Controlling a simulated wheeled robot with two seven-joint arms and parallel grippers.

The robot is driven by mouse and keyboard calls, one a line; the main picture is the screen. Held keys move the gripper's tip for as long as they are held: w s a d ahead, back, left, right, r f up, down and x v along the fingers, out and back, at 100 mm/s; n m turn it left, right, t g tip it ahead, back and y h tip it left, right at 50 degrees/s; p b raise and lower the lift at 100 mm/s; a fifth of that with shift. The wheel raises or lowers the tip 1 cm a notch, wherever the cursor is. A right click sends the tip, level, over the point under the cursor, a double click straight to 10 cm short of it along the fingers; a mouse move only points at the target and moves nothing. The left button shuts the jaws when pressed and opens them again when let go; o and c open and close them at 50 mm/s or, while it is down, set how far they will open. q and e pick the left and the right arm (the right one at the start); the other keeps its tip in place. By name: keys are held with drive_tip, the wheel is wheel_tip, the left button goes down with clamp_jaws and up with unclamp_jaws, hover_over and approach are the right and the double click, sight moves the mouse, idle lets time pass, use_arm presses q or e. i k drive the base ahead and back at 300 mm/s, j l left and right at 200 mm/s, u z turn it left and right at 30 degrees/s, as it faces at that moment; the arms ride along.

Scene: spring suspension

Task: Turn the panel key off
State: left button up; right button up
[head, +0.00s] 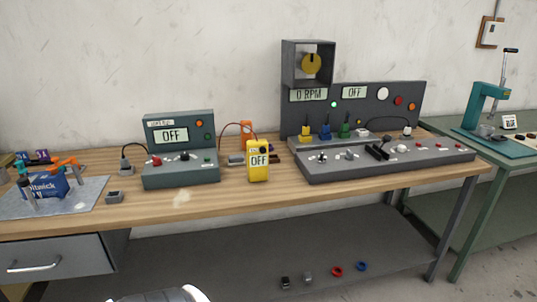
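The large dark grey control panel (455,154) stands on the right half of the wooden workbench. A small silver, key-like switch (322,157) sits at the left end of its sloped front; its exact turn position is too small to tell. A green lamp (334,105) on the upright face looks lit. One display (309,95) reads "0 RPM" and another display (354,92) reads "OFF".
A smaller grey box (180,173) reading "OFF" and a yellow meter (258,171) reading "OFF" stand left of the panel. Tools and a blue box (47,187) lie at far left. The bench's front strip before the panel is clear. A teal press (484,100) stands at right.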

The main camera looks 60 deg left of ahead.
sight(321, 160)
drive_tip(key=u, duration=1.55)
drive_tip(key=i+z, duration=0.1)
drive_tip(key=i, duration=0.35)
